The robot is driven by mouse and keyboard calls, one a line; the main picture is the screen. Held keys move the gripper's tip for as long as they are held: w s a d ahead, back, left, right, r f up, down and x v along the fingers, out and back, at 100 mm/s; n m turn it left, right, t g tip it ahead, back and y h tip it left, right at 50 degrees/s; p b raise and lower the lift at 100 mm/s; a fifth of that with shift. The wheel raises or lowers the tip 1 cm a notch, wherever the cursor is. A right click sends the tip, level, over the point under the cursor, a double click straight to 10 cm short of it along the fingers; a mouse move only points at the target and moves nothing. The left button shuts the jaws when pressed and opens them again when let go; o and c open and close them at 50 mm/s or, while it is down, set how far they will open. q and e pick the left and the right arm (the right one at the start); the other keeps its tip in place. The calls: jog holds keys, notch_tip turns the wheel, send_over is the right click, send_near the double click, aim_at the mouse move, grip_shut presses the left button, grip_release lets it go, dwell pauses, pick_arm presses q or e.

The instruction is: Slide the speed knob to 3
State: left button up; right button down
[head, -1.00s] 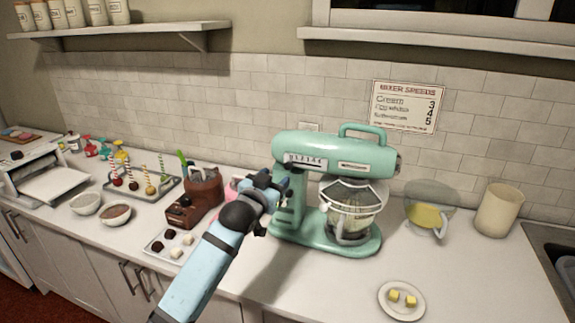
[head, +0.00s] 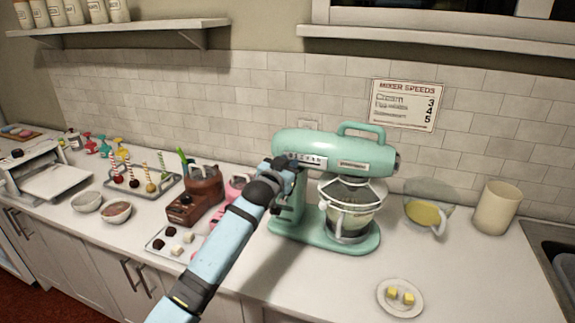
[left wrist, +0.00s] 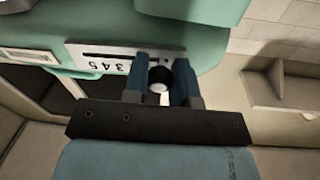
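The mint-green stand mixer (head: 345,146) stands on the counter. Its pale speed plate (head: 309,160) is on the side of the head, and my left gripper (head: 280,165) is at the plate's left end. In the left wrist view the speed plate (left wrist: 112,57) has a dark slot and shows 3, 4 and 5 upside down. A small round white knob (left wrist: 158,87) shows between the two blue fingers (left wrist: 161,72), which are part-way apart; firm contact cannot be made out. The knob is hidden in the head view. My right gripper is out of view.
A wall sign (head: 406,104) lists mixer speeds 3, 4 and 5. The glass mixer bowl (head: 350,212) is under the head. A brown machine (head: 200,192) and a sweets tray (head: 160,245) are left of my arm. A butter plate (head: 402,310) is at front right.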

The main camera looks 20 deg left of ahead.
pick_arm(q)
grip_shut()
jog(key=shift+d+r, duration=0.1)
jog(key=shift+d, duration=0.6)
jog(key=o, duration=0.8)
grip_release()
jog(key=shift+a, duration=0.1)
jog(key=shift+c, duration=0.2)
jog(key=s+a+b, duration=0.1)
jog(key=s, duration=1.2)
jog(key=shift+s+a, duration=0.35)
jog(key=shift+a, duration=0.05)
